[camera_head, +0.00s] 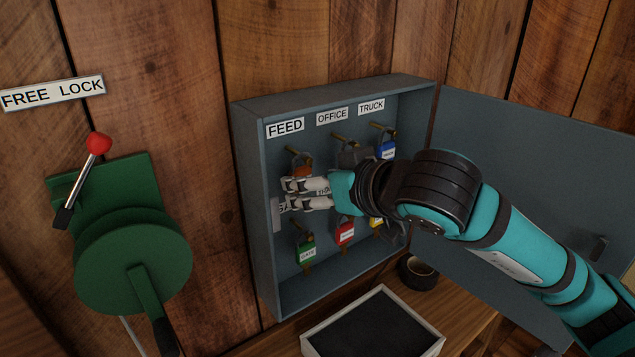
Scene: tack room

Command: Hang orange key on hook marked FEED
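The grey key cabinet (253,220) is open on the wooden wall, with labels FEED (285,128), OFFICE (332,116) and TRUCK (371,106) along its top. An orange key tag (301,171) shows below the brass hook (292,151) under FEED, with a ring at its top that looks to be at the hook. My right gripper (287,193) reaches in from the right, its fingers just below and in front of the orange tag. The fingers are slightly apart; they hide the tag's lower part, so any contact is unclear. My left gripper is out of view.
A blue tag (386,150) hangs under TRUCK. Green (306,247), red (345,234) and partly hidden yellow (376,222) tags hang in the lower row. A black-lined tray (310,343) and a tape roll (417,270) are below. The cabinet door (520,150) stands open right; a green lever device (130,250) is left.

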